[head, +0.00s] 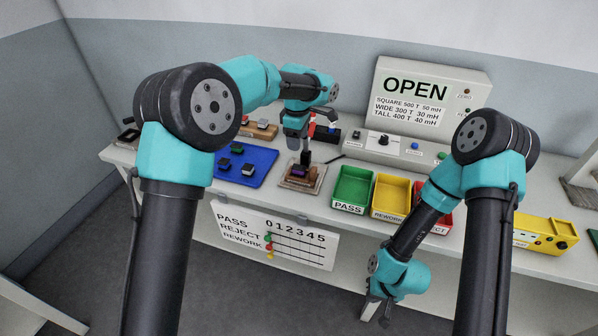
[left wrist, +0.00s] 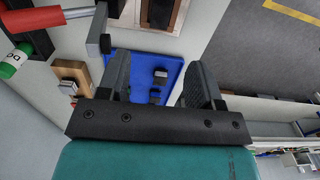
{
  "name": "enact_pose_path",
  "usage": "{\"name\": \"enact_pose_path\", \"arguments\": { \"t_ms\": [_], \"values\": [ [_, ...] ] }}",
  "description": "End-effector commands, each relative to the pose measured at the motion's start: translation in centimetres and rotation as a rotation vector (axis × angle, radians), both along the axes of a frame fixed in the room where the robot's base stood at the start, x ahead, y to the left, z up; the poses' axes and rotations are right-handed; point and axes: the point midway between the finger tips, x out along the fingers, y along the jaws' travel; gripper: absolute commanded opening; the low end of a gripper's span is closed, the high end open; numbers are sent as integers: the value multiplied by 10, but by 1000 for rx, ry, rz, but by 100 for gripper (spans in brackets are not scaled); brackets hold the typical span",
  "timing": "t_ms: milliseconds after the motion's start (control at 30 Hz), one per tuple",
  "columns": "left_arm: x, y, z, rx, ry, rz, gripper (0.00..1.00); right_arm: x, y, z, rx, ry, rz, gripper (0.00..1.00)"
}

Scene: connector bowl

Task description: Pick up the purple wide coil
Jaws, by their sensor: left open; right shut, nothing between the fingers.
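The purple wide coil (head: 299,171) sits on a brown wooden fixture (head: 290,183) near the front edge of the bench, in the head view. My left gripper (head: 294,143) is above and just behind it, pointing down, with its tips partly hidden. In the left wrist view my left gripper (left wrist: 157,75) is open, with nothing held. Part of a brown-edged fixture shows at the top of that view, and I cannot make out the purple coil there. My right gripper (head: 378,310) is shut and empty, low in front of the bench.
A blue mat (head: 262,157) with several dark coils lies left of the fixture. Green (head: 353,187), yellow (head: 391,197) and red bins stand to the right. A meter box (head: 432,92) and red and green probes are behind. A yellow device (head: 545,235) sits far right.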

Motion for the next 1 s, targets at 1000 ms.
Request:
{"name": "enact_pose_path", "arguments": {
  "t_ms": [1000],
  "values": [
    [-1,0,-85,0,3,0,60,0,0,0,0,0,0,0]
  ]
}}
